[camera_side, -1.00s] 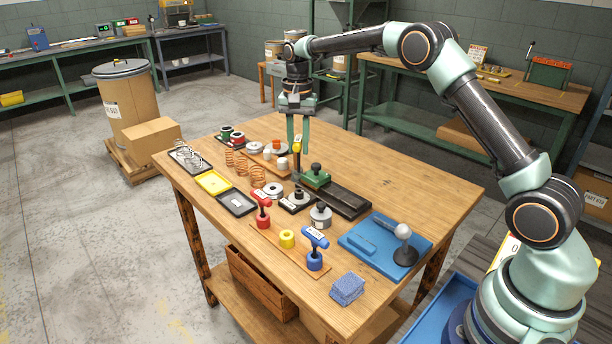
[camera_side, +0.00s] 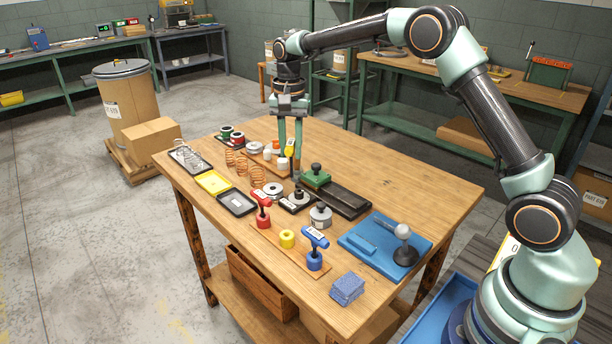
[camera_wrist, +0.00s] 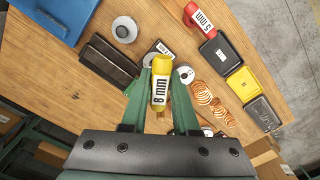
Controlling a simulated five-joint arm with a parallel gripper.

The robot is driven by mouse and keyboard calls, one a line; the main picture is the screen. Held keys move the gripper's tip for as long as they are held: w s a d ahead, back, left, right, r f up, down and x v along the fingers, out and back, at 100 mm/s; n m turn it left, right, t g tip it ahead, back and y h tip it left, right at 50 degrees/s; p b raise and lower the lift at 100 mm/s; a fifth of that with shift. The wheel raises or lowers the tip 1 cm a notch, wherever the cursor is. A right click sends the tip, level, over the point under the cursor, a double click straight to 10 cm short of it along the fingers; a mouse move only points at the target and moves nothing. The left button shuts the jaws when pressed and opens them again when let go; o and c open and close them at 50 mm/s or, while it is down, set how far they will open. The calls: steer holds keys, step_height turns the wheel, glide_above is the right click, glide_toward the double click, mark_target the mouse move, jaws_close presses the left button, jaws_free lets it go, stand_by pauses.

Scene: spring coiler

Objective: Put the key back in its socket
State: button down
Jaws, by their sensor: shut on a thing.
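The yellow key (camera_side: 290,149), marked "8 mm", is held between the fingers of my gripper (camera_side: 289,165), above the far part of the table. In the wrist view the key (camera_wrist: 160,84) sits between the two green fingertips, its label facing the camera. The yellow socket (camera_side: 287,239) stands empty on a wooden strip nearer the front, between the red socket (camera_side: 263,221) and the blue socket (camera_side: 315,261). The red key (camera_side: 261,199) and blue key (camera_side: 315,237) stand upright in those. My gripper is well behind the yellow socket. The held key's lower end is hidden.
A green-topped block (camera_side: 315,177) on a black rail (camera_side: 346,202) stands close to the right of my gripper. Copper springs (camera_side: 258,177), trays and round weights crowd the left and middle. A blue board with a ball-topped lever (camera_side: 403,232) is at right. The back right tabletop is clear.

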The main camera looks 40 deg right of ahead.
glide_above(287, 240)
steer(key=w+d, duration=0.1)
steer(key=f, duration=0.1)
steer(key=shift+w+f, duration=0.2)
steer(key=shift+f, duration=2.7)
steer(key=shift+f, duration=1.85)
stand_by(0.5)
steer(key=c, duration=0.6)
jaws_free()
steer(key=o, duration=0.3)
steer(key=shift+r, duration=0.1)
